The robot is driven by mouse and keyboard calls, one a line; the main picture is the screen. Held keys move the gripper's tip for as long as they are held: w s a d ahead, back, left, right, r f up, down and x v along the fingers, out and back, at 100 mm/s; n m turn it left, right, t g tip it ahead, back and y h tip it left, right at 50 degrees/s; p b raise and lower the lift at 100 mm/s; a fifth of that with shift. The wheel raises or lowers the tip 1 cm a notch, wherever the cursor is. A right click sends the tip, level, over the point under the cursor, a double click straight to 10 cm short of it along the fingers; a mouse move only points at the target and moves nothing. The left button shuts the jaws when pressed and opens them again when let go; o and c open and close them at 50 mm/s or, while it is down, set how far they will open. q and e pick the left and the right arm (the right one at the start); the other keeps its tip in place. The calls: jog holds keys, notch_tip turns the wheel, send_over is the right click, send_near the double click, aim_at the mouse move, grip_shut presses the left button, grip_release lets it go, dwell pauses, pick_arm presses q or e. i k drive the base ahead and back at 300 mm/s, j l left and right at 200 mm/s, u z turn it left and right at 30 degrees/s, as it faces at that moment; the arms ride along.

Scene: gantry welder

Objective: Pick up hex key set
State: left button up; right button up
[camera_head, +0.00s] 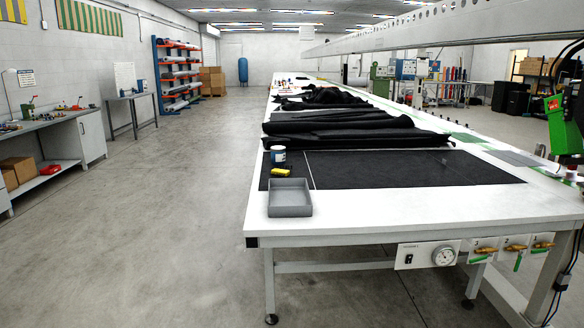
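I cannot make out a hex key set for certain in the head view. Several small tools and parts lie on the workbench (40,125) at the left, too small to tell apart. A red item (76,104) and a green-and-red item (28,107) show on that bench. A small yellow item (281,172) lies on the long white table (400,211), between a grey tray and a can; I cannot tell what it is. Neither of my grippers is in view.
An empty-looking grey tray (290,198) and a blue-and-white can (278,154) stand near the table's left edge. Black fabric rolls (345,137) lie behind them. A green-headed machine (562,125) stands at the right. The concrete floor (165,225) between bench and table is clear.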

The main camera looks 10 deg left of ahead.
aim_at(280, 173)
jog(key=i+j+z, duration=0.15)
jog(key=i+j, duration=0.25)
jog(key=i, duration=0.4)
jog(key=i+j+z, duration=0.2)
jog(key=i+j, duration=0.25)
jog(key=i, duration=0.35)
jog(key=i+j+z, duration=0.15)
jog(key=i+j, duration=0.45)
jog(key=i, duration=0.15)
